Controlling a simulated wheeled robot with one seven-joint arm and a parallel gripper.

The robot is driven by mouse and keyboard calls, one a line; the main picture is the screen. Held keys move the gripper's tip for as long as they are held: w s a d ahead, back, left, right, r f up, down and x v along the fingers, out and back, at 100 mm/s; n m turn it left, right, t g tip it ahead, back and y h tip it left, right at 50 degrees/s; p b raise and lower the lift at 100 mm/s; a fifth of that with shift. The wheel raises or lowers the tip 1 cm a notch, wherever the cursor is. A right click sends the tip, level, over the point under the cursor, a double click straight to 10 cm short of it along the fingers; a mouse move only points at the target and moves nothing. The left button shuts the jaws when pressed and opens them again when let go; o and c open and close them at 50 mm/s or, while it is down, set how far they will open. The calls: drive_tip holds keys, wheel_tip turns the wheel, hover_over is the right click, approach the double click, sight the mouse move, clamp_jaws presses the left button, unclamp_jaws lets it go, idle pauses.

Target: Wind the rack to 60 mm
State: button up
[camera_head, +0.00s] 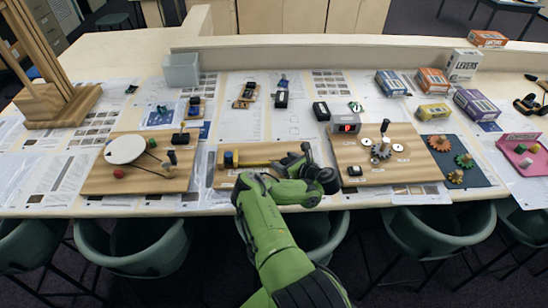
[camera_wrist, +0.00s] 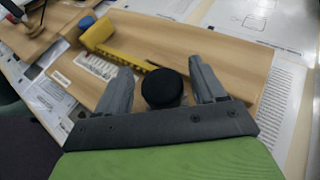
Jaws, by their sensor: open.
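The rack board (camera_head: 225,180) is the middle wooden board on the table. A yellow rack with dark scale marks (camera_head: 255,163) lies along it; it also shows in the wrist view (camera_wrist: 130,60). A yellow block (camera_wrist: 97,33) and a blue piece (camera_wrist: 87,22) stand at its left end. A round black knob (camera_wrist: 162,88) shows in the wrist view between the fingers of my gripper (camera_wrist: 160,68). The fingers are open, with gaps on both sides of the knob. In the head view my gripper (camera_head: 303,158) covers the board's right end. The scale reading is too small to tell.
A board with a white disc (camera_head: 125,149) stands to the left. A board with gears (camera_head: 381,151), an upright black-topped handle (camera_head: 385,126) and a red-digit display (camera_head: 346,125) stands close on the right. Green chairs (camera_head: 135,250) line the table's front edge.

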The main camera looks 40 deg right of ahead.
drive_tip(key=shift+s+r, duration=0.15)
drive_tip(key=shift+s, duration=0.15)
drive_tip(key=shift+w, duration=0.1)
drive_tip(key=c, duration=1)
drive_tip(key=shift+o, duration=0.2)
